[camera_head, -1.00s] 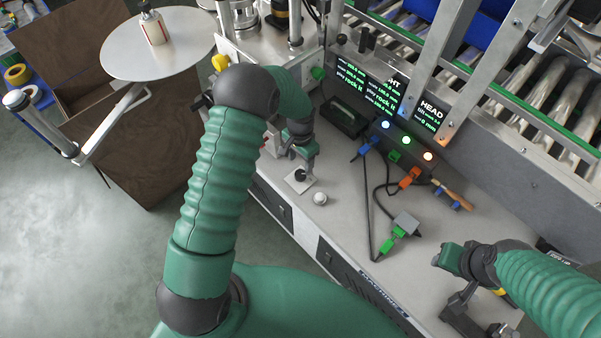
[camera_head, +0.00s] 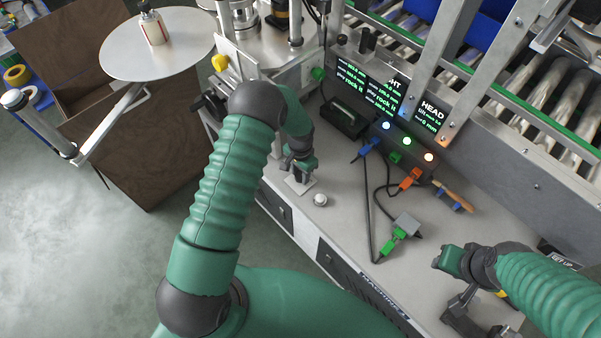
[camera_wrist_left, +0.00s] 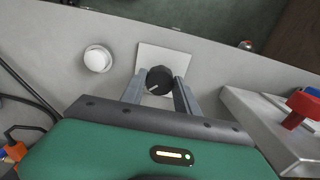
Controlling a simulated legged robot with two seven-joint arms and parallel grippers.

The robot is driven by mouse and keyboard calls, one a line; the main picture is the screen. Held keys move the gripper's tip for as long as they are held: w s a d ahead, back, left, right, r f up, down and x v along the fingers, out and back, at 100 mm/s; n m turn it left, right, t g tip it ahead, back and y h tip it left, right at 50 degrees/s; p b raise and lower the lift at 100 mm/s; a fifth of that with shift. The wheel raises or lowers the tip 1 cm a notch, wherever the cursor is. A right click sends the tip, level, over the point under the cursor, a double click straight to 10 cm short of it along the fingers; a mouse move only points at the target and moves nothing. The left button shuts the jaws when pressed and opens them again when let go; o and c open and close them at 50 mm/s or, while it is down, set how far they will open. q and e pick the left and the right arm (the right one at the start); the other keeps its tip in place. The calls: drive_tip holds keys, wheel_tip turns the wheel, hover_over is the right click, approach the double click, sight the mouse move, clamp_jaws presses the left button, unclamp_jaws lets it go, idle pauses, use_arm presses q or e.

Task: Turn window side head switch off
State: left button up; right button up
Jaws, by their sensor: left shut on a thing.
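The switch is a black round knob (camera_wrist_left: 159,80) with a pale pointer line, on a light square plate (camera_wrist_left: 165,55) set in the grey bench top. In the wrist view my left gripper (camera_wrist_left: 159,88) has its two fingers on either side of the knob, shut on it. In the head view my left gripper (camera_head: 299,178) is down at the plate (camera_head: 300,186), and the hand hides the knob. My right gripper (camera_head: 442,262) hangs over the bench at the right; its fingers are too unclear to read.
A white round button (camera_head: 320,200) sits beside the plate. A box with lit buttons (camera_head: 407,142) and coloured plugs with cables stand farther right. Dark displays (camera_head: 367,90) are behind. A metal block with a red part (camera_wrist_left: 300,108) is near the left hand.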

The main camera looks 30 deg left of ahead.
use_arm(q)
clamp_jaws()
drive_tip(key=shift+n, duration=0.3)
drive_tip(key=n, duration=0.3)
drive_tip(key=shift+n, duration=0.3)
drive_tip(key=n+p, duration=0.1)
drive_tip(key=n, duration=0.3)
drive_tip(key=shift+n, duration=0.3)
drive_tip(key=n, duration=0.4)
drive_tip(key=shift+w+n, duration=0.1)
drive_tip(key=shift+n, duration=0.2)
drive_tip(key=shift+n+p, duration=0.3)
drive_tip(key=shift+n, duration=1.9)
drive_tip(key=o, duration=1)
unclamp_jaws()
